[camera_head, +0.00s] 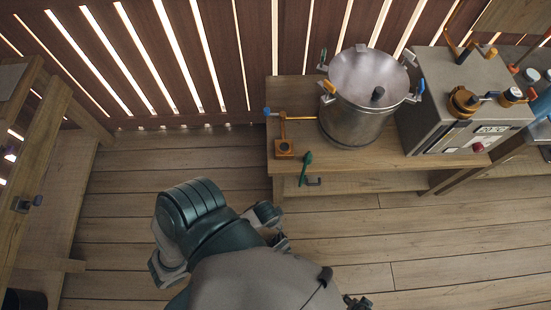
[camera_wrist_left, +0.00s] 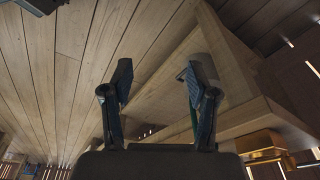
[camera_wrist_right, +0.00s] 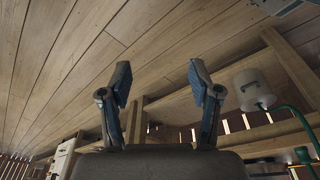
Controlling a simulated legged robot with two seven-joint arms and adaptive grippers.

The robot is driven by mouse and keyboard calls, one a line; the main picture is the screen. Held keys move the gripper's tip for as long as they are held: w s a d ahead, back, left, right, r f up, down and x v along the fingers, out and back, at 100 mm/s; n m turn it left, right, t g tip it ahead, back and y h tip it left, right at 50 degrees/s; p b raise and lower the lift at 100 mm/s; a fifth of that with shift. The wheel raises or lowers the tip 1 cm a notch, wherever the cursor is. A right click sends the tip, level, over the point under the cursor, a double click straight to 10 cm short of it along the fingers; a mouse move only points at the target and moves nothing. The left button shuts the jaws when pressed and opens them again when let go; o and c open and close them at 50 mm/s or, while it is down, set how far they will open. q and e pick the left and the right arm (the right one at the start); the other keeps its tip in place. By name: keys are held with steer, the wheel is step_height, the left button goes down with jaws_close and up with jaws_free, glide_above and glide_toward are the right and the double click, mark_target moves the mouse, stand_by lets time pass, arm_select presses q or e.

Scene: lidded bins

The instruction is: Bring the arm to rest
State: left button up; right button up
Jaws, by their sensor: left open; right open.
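My left gripper (camera_wrist_left: 160,85) shows in the left wrist view with its two fingers apart and nothing between them. Wooden floor planks and a wooden bench frame lie beyond it. My right gripper (camera_wrist_right: 160,82) shows in the right wrist view, also open and empty, with planks and a wooden frame beyond its fingers. In the head view my own dark green and grey arm and body parts fill the lower middle, over the floor in front of the bench. I cannot clearly make out either pair of fingertips there.
A wooden bench (camera_head: 345,158) holds a steel pot (camera_head: 350,122), an orange stand (camera_head: 284,149) and a grey box (camera_head: 455,85). A green-handled tool (camera_head: 305,165) is at its front edge. Another wooden frame (camera_head: 45,180) stands at the left. Floor (camera_head: 120,215) between is clear.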

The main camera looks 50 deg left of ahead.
arm_select(q)
steer(key=shift+a, duration=0.1)
arm_select(e)
steer(key=shift+a, duration=0.15)
arm_select(q)
steer(key=s+f+p, duration=0.4)
steer(key=f, duration=0.7)
steer(key=shift+a+p, duration=0.15)
steer(key=shift+p, duration=0.2)
arm_select(e)
steer(key=s+f, duration=0.4)
steer(key=f, duration=0.6)
steer(key=shift+d+f, duration=0.4)
